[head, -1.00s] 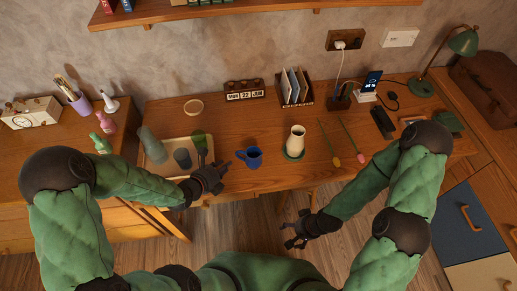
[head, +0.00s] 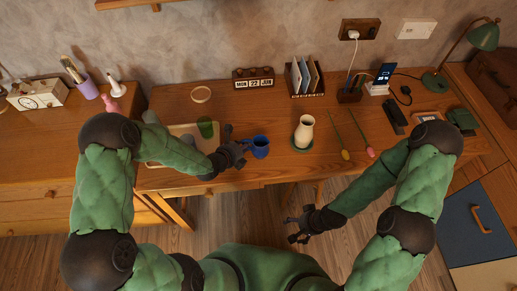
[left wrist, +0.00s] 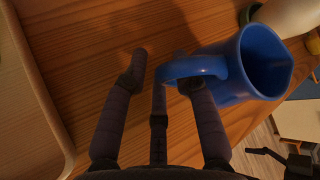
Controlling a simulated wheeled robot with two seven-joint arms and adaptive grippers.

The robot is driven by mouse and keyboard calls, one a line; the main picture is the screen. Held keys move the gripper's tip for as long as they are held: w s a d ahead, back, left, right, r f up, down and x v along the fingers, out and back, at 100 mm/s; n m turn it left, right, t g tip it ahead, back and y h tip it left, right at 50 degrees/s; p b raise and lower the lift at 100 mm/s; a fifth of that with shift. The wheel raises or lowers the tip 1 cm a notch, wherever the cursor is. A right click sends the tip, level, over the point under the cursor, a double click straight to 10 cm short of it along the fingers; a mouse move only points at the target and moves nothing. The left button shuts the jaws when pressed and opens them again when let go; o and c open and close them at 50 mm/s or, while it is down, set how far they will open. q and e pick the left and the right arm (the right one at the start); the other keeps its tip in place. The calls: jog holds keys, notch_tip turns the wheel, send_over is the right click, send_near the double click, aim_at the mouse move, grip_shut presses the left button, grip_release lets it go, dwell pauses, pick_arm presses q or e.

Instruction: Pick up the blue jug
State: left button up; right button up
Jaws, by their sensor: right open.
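The blue jug (head: 261,148) stands upright near the front edge of the wooden desk. In the left wrist view the jug (left wrist: 245,75) is at the right, its handle pointing to the left. My left gripper (head: 238,147) is beside the jug on its handle side. In the left wrist view my left gripper (left wrist: 160,75) has its fingers spread; the right finger's tip overlaps the handle, and I cannot tell whether it touches. My right gripper (head: 294,228) is open and empty, below the front edge of the desk.
A cream vase (head: 304,131) on a green coaster stands just right of the jug. A tray (head: 178,131) with a green glass (head: 205,128) lies to the left, partly hidden by my left arm. Two tulips (head: 358,135) lie further right. The desk behind the jug is clear.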

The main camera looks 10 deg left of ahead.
aim_at(243, 141)
pick_arm(q)
grip_shut()
jog(key=shift+r, duration=0.1)
jog(key=shift+r, duration=0.2)
jog(key=shift+r+p, duration=0.75)
jog(key=shift+r, duration=0.75)
jog(key=d+r, duration=0.1)
jog(key=r, duration=0.1)
jog(key=s+d+r+p, duration=0.1)
jog(key=d+r, duration=0.1)
jog(key=s+d+r+p, duration=0.1)
jog(key=r, duration=0.1)
jog(key=shift+s+d, duration=0.25)
jog(key=s+d+r+p, duration=0.2)
jog(key=s+d+r, duration=0.1)
jog(key=d, duration=0.4)
jog(key=shift+s+d+r+p, duration=0.25)
jog(key=shift+s+p, duration=0.1)
jog(key=shift+s, duration=0.35)
